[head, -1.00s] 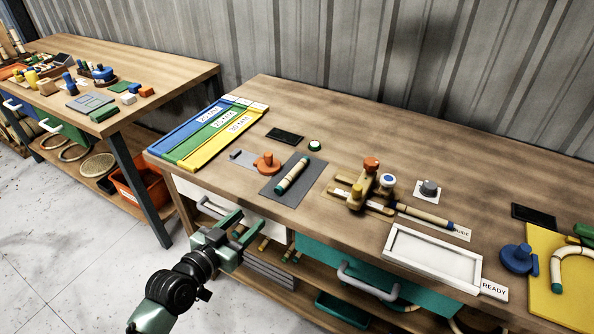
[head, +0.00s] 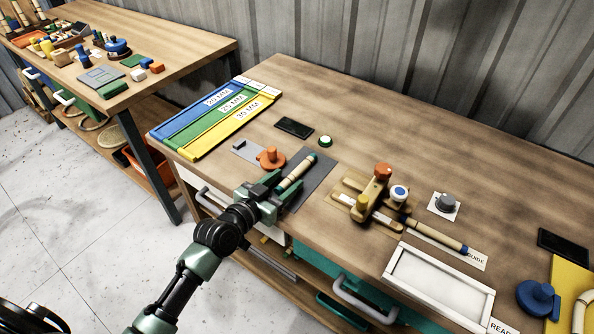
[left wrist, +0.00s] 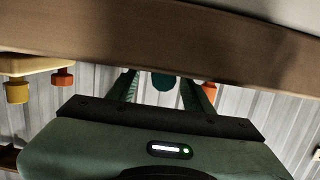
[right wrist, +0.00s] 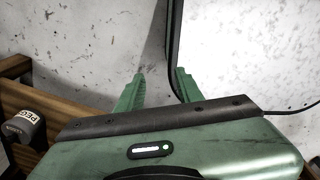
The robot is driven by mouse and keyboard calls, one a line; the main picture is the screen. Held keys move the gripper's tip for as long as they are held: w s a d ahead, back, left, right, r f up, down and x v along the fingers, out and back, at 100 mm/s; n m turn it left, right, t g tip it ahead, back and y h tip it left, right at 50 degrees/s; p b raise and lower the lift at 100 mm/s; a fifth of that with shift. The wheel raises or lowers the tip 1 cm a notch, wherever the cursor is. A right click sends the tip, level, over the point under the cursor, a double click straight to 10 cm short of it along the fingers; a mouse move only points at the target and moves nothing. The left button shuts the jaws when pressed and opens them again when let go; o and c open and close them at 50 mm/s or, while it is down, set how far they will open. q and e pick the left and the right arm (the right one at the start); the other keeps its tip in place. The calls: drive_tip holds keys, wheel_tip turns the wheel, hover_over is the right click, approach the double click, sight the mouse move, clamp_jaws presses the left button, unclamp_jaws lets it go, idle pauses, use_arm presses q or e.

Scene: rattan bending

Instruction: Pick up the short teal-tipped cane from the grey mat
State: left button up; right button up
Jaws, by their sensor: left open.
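The short cane (head: 298,172) is pale with teal tips and lies on the grey mat (head: 318,183) at the near edge of the bench. My left gripper (head: 276,190) is open at the cane's near end, its fingers on either side of it or just short of it; the near tip is hidden in the head view. In the left wrist view, a round teal end (left wrist: 163,82) shows between the two fingers of my left gripper (left wrist: 166,88). My right gripper (right wrist: 158,84) is open and empty, over the floor.
An orange knobbed piece (head: 271,158) stands close left of the mat. A wooden jig (head: 372,195) with a red knob is to the right. Blue, green and yellow strips (head: 215,118) lie at the left. A white tray (head: 440,283) is at the front right.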

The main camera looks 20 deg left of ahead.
sight(297, 174)
use_arm(q)
drive_tip(key=x, duration=0.2)
drive_tip(key=shift+w+d, duration=0.15)
drive_tip(key=shift+w, duration=0.2)
drive_tip(key=shift+w+f, duration=0.1)
drive_tip(key=shift+w, duration=0.05)
clamp_jaws()
use_arm(e)
drive_tip(key=shift+w+a+r, duration=0.1)
drive_tip(key=shift+w+r, duration=0.1)
drive_tip(key=shift+w, duration=0.6)
